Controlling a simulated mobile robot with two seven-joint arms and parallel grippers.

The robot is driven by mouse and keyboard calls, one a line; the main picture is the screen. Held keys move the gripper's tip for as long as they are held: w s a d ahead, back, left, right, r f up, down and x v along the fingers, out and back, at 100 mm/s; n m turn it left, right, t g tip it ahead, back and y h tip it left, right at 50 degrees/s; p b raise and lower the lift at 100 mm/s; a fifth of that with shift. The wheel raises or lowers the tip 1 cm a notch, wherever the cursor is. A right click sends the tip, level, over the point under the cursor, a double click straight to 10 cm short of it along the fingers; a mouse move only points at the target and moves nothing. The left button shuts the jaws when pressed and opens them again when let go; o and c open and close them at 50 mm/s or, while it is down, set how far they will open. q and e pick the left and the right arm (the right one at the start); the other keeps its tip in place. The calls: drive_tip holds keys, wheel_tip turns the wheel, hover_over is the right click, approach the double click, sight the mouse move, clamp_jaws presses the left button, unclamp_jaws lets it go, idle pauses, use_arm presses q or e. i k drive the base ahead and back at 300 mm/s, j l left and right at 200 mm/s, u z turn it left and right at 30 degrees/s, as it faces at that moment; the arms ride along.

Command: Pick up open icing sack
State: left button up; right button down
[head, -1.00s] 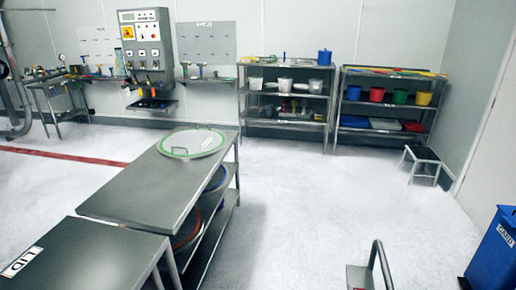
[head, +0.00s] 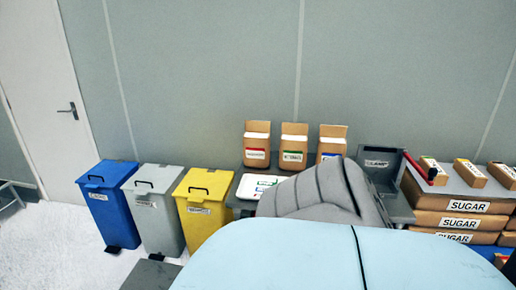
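Three open brown paper sacks stand upright in a row on a table against the wall in the head view. The left sack (head: 257,146) has a label with a red band, the middle sack (head: 293,148) one with a green band, and the right sack (head: 331,143) one with a blue band. The lettering is too small to tell which is icing. The right sack's lower part is hidden behind a grey ribbed shape. Neither of my grippers is in view.
Blue (head: 111,205), grey (head: 155,213) and yellow (head: 205,218) lidded bins stand left of the table. Stacked sugar sacks (head: 460,206) lie at the right. A large pale blue shape fills the lower foreground. A door (head: 45,100) is at far left, with clear floor before it.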

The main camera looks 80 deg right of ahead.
sight(292, 149)
drive_tip(key=z, duration=2.85)
drive_tip(key=i+l+u, duration=0.3)
drive_tip(key=i, duration=0.15)
drive_tip(key=i+l+u, duration=0.25)
drive_tip(key=i, duration=0.15)
